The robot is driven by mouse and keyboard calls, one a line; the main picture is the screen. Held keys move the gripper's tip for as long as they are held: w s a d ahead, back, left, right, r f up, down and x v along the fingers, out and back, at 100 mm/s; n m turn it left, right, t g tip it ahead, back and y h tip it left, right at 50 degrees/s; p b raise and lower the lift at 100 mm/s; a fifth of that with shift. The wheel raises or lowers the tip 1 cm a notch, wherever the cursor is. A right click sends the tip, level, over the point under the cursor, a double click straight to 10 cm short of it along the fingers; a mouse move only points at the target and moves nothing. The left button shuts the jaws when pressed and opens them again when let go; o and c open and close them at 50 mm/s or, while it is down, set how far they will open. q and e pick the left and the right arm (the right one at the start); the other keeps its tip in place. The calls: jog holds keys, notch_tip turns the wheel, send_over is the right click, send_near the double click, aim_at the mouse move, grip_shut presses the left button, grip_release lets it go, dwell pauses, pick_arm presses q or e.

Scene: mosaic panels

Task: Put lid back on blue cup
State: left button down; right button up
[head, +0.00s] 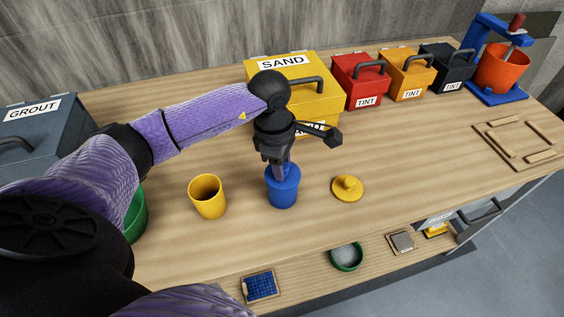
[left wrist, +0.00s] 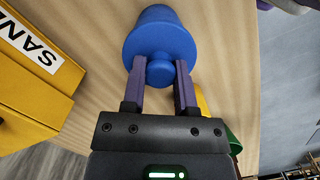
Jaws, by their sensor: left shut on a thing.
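The blue cup (head: 283,192) stands upright on the wooden bench, in front of the sand box. It also shows in the left wrist view (left wrist: 157,17). My left gripper (head: 281,170) is directly above the cup, pointing down. In the left wrist view, its fingers (left wrist: 160,75) are shut on the knob of the blue lid (left wrist: 159,46). The lid is at the cup's mouth, and no gap shows between them; I cannot tell whether it is fully seated. My right gripper is not in view.
An open yellow cup (head: 207,197) stands left of the blue cup. A yellow lid (head: 347,189) lies to its right. The yellow sand box (head: 263,78) is close behind my gripper. A grey grout box (head: 42,128) stands left.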

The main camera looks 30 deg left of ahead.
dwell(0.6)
pick_arm(q)
grip_release()
dwell(0.6)
jog(key=shift+r, duration=0.1)
notch_tip(320, 180, up, 7)
jog(key=p, duration=0.5)
grip_shut()
dwell(0.5)
dwell(0.8)
jog(key=shift+f, duration=0.25)
